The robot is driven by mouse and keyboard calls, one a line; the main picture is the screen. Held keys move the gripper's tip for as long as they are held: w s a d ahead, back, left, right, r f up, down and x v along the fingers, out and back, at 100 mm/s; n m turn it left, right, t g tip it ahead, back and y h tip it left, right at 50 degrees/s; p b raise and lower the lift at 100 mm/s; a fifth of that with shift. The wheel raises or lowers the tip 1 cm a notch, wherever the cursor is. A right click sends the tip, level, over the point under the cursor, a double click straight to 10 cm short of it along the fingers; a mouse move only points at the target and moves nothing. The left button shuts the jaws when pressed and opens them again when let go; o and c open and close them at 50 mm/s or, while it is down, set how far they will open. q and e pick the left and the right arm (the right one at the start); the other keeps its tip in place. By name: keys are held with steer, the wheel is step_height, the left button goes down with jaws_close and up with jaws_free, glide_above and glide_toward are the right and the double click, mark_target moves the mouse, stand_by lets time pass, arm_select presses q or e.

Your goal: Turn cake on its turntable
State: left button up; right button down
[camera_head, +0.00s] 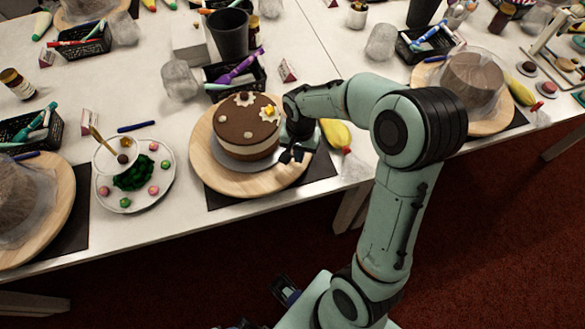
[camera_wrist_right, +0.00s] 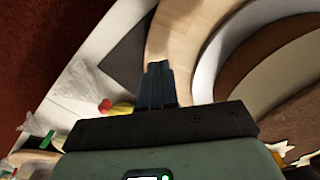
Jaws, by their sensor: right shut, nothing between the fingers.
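The cake (camera_head: 240,115) has a brown top with white and yellow decorations and a pale band around its side. It sits upright on a pale grey disc on the round wooden turntable (camera_head: 217,175). My right gripper (camera_head: 291,156) is shut and empty, over the turntable's right part beside the cake. In the right wrist view its closed fingers (camera_wrist_right: 158,72) lie over the wooden rim (camera_wrist_right: 180,35), with the grey disc and brown cake (camera_wrist_right: 270,60) to the right. I cannot tell whether the fingertips touch the wood. My left gripper is not seen.
A plate (camera_head: 158,192) with green and pink pieces is left of the turntable. A yellow fruit-like item (camera_head: 337,134) lies just right of it. A black cup (camera_head: 229,35) and a pen basket (camera_head: 250,76) stand behind. Covered cakes on wooden turntables stand at both sides.

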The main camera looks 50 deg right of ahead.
steer(key=a+b, duration=0.2)
steer(key=a, duration=0.8)
steer(key=shift+s, duration=0.15)
glide_above(241, 190)
steer(key=shift+f+b, duration=1)
steer(key=shift+f, duration=0.4)
steer(key=shift+s+d+b, duration=0.4)
steer(key=shift+s+d, duration=1.3)
steer(key=shift+d, duration=0.1)
